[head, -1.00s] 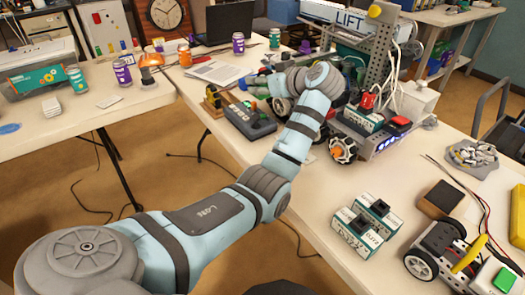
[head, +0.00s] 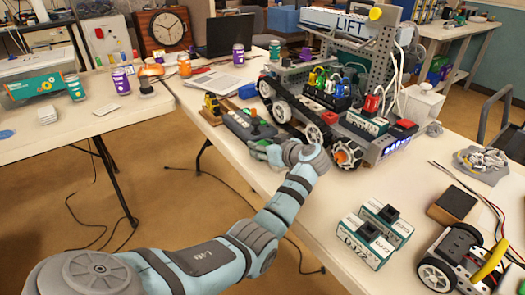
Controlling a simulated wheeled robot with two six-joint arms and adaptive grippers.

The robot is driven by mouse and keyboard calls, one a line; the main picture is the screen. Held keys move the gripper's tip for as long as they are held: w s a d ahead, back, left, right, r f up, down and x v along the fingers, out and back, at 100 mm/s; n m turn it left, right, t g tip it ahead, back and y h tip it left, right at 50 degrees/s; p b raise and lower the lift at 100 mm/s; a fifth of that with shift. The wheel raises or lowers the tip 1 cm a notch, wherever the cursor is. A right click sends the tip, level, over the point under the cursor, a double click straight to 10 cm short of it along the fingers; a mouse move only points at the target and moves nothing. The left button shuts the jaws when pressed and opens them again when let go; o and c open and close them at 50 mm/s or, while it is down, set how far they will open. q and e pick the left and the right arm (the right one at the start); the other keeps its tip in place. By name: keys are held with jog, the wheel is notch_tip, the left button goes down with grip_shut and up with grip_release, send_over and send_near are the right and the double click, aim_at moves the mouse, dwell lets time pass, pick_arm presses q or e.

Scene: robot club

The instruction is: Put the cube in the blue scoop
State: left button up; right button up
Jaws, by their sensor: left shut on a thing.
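My left gripper (head: 262,148) is low over the table, just in front of the grey controller (head: 248,126) with a joystick. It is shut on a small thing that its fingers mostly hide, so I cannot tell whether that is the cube. I see no other clear loose cube. A small blue piece (head: 247,91) lies beyond the controller, left of the tracked robot; it may be the blue scoop, but it is too small to be sure. My right gripper is not in view.
The large tracked robot (head: 335,117) stands right beside my left gripper. Two labelled boxes (head: 362,241), a small wheeled robot (head: 452,262), a dark block (head: 452,205) and a grey tray of parts (head: 482,163) are at the right. The table's left edge is close to my arm.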

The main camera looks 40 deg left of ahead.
pick_arm(q)
jog(key=o, duration=1.1)
jog(key=shift+f, duration=0.1)
